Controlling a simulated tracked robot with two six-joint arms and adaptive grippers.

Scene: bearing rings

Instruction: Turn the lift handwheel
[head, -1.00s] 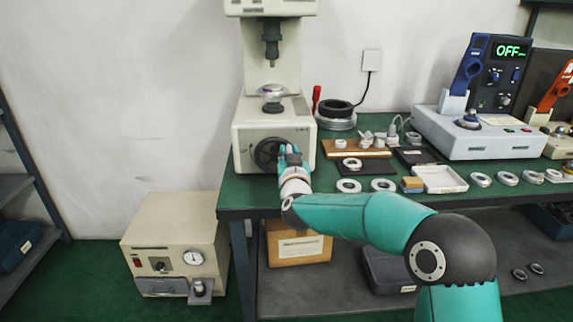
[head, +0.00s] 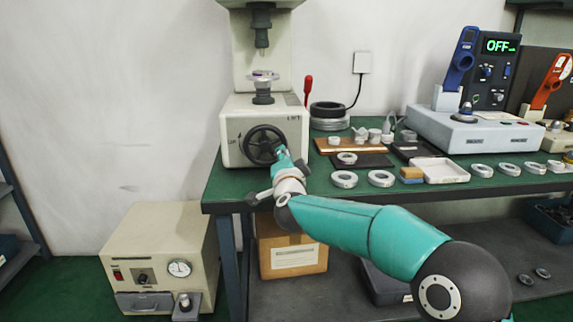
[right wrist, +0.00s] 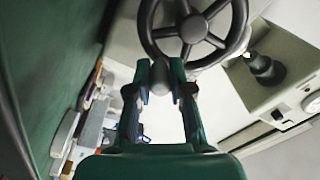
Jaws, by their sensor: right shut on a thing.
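The lift handwheel (head: 263,146) is a dark spoked wheel on the front of a cream bench machine. My right gripper (head: 279,153) is at the wheel's lower right rim, its teal arm coming in from the right. In the right wrist view, the handwheel (right wrist: 192,29) shows its rim, hub and spokes, and the two fingers of my right gripper (right wrist: 160,75) are shut on the near part of the wheel. The fingers partly hide what they grasp. A round stage (head: 262,77) stands on top of the machine under a dark spindle (head: 261,32). My left gripper is not in view.
The machine stands at the left end of a green bench (head: 222,187). Several metal rings, a white tray (head: 440,168) and a grey instrument (head: 475,132) lie to the right. A red-handled lever (head: 308,88) stands close behind the machine. A cream box (head: 160,245) is on the floor.

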